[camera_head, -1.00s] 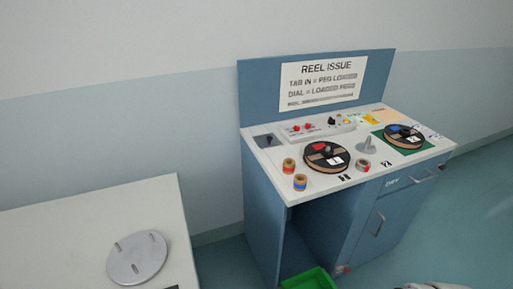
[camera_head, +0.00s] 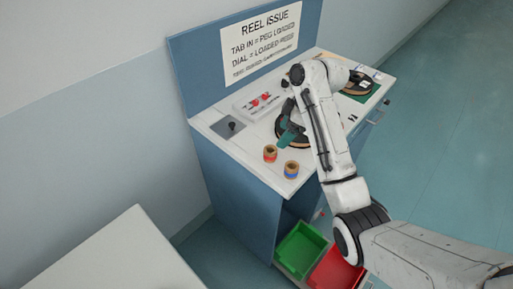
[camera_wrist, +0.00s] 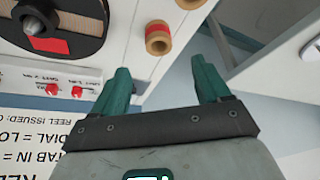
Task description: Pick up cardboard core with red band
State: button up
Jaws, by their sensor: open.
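The cardboard core with a red band (camera_head: 270,153) stands on the near left part of the bench top. In the wrist view this red-banded core (camera_wrist: 158,38) lies beyond my fingertips, between their lines, with its open end visible. My gripper (camera_wrist: 163,72) is open and empty, its two teal fingers apart and clear of the core. In the head view my gripper (camera_head: 290,138) hangs over the bench beside the core, partly covering the black reel behind.
A black reel with a red label (camera_wrist: 48,30) sits close to the cores. A switch box with red knobs (camera_head: 258,104) and a sign panel (camera_head: 262,40) stand behind. Green (camera_head: 302,243) and red (camera_head: 337,270) bins sit low below the bench. Another reel lies at far right.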

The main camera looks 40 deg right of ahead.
aim_at(271, 150)
jog(key=p+x, duration=0.1)
jog(key=x, duration=0.9)
jog(key=shift+w+d+f, duration=0.1)
jog(key=shift+f, duration=0.15)
jog(key=c, duration=1.1)
